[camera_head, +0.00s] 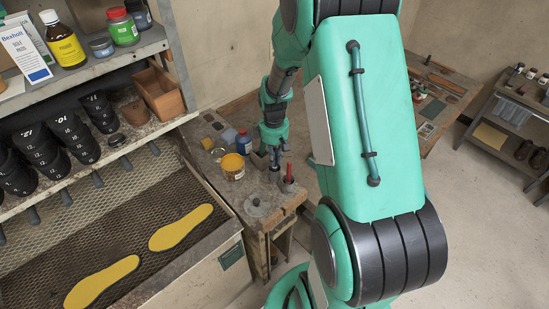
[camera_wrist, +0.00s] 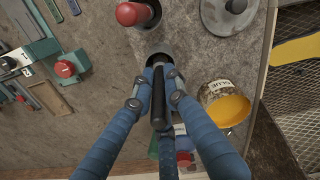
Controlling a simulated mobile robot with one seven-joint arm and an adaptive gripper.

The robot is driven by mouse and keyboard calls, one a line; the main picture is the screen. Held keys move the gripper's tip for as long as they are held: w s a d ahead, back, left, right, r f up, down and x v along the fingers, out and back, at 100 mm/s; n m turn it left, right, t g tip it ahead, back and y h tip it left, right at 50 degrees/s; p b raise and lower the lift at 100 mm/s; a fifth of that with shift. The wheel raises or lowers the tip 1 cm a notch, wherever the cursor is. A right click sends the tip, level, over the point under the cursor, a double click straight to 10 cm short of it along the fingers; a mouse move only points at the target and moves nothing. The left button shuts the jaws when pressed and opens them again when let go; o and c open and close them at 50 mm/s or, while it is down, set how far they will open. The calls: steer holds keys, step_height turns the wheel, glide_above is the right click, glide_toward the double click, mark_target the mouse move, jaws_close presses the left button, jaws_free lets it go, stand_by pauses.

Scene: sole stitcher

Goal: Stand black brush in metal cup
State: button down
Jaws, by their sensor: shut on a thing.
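The black brush (camera_wrist: 158,98) is a slim dark rod in the wrist view. My gripper (camera_wrist: 158,84) is shut on it, with a blue finger on each side. In the head view my gripper (camera_head: 274,158) is small and low over the workbench, and the brush cannot be made out there. A dark round opening with a thin rim, likely the metal cup (camera_wrist: 148,58), shows just beyond my fingertips. The brush's end overlaps this opening in the picture. Whether it is inside or above cannot be told, as the fingers hide part of the rim.
A yellow glue pot (camera_head: 233,167) stands left of my gripper and also shows in the wrist view (camera_wrist: 228,106). A red-handled tool (camera_head: 289,172) and a grey knobbed lid (camera_head: 255,205) are near the bench's front edge. Yellow soles (camera_head: 181,227) lie on the mesh at left.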

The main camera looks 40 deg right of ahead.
steer(key=c, duration=1.7)
jaws_free()
steer(key=shift+o, duration=0.2)
steer(key=shift+r, duration=6)
steer(key=shift+a, duration=0.1)
